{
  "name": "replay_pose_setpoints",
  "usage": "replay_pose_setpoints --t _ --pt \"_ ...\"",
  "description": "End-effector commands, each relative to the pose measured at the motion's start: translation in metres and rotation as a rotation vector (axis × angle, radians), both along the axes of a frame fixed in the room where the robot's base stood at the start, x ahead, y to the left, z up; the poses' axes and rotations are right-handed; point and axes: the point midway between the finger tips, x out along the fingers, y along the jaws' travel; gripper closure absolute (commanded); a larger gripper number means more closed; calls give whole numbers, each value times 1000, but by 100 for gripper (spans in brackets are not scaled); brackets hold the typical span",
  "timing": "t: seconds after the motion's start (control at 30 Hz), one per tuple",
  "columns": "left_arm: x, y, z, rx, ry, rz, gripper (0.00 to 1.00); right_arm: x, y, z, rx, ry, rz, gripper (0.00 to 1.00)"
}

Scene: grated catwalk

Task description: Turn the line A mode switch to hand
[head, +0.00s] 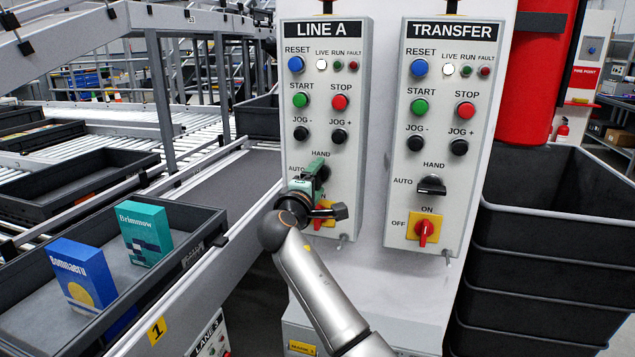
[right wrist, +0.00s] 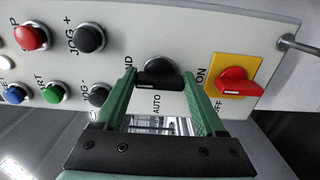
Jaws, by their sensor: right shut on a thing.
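The LINE A panel (head: 342,75) is the left of two grey panels. Its black mode switch (head: 325,173) is mostly hidden behind my right gripper (head: 313,183). In the right wrist view, the mode switch (right wrist: 159,78) sits between the two green fingers of the right gripper (right wrist: 162,90), which is shut on it. Its handle runs left to right there, with a white mark on the end nearer the partly hidden HAND lettering. AUTO is printed beneath it in that view. My left gripper is not in view.
Below the mode switch is a red rotary switch on a yellow plate (right wrist: 228,88), close to one finger. Push buttons (head: 340,102) sit above. The TRANSFER panel (head: 448,95) is to the right. Black crates (head: 550,235) stand far right; a tray (head: 190,285) with two boxes is left.

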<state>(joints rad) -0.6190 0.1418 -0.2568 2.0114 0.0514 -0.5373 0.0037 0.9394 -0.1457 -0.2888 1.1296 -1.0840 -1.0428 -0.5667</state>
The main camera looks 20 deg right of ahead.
Motion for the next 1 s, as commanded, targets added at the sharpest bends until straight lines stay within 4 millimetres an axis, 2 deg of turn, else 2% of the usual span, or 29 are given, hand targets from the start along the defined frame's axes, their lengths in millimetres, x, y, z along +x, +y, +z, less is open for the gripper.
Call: replay_pose_setpoints --t 0.33,0.37,0.57,1.0 --pt "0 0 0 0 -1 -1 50 0 0 1 7 -4 2 83" --pt "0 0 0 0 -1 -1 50 0 0 1 7 -5 2 24" --pt "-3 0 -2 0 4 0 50 0 0 1 5 -3 1 2" --pt "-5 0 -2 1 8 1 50 1 -2 1 2 -2 1 0"
